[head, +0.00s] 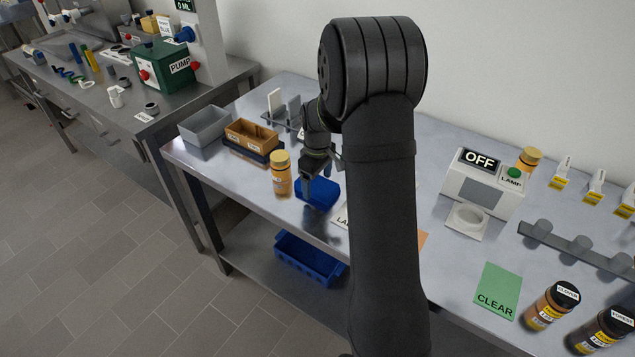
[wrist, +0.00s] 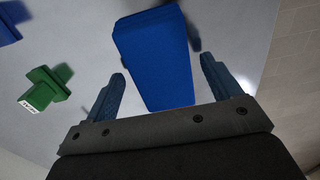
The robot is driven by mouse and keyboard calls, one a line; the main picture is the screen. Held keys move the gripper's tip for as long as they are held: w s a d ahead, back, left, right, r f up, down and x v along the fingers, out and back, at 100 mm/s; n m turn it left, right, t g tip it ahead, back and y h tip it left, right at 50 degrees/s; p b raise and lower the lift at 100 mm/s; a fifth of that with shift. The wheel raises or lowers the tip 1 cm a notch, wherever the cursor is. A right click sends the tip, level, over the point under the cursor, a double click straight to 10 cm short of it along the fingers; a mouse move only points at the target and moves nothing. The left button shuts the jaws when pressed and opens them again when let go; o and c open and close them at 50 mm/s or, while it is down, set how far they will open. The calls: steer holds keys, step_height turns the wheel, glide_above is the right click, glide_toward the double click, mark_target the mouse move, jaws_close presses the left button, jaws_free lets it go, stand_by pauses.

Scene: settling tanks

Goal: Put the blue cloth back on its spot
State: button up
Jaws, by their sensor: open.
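The blue cloth (head: 316,194) looks like a thick folded pad and lies on the grey metal bench, near its front edge. In the head view my gripper (head: 314,178) is over it and hides part of it. In the wrist view the cloth (wrist: 155,55) extends between the two fingers of my gripper (wrist: 163,68), which are spread apart. I cannot tell whether the fingers touch it. I cannot make out a marked spot for the cloth; my arm hides part of the bench.
An orange-capped bottle (head: 281,174) stands close left of the cloth. Brown (head: 251,135) and grey (head: 204,124) bins are further left. A partly hidden white label card (head: 341,217) is just right. A green labelled piece (wrist: 43,90) shows in the wrist view. A blue crate (head: 308,262) sits below.

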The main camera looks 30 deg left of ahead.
mark_target(317, 183)
step_height(317, 183, up, 11)
steer(key=shift+r, duration=0.15)
stand_by(0.4)
step_height(317, 183, down, 12)
steer(key=shift+r, duration=1.75)
steer(key=shift+f, duration=0.1)
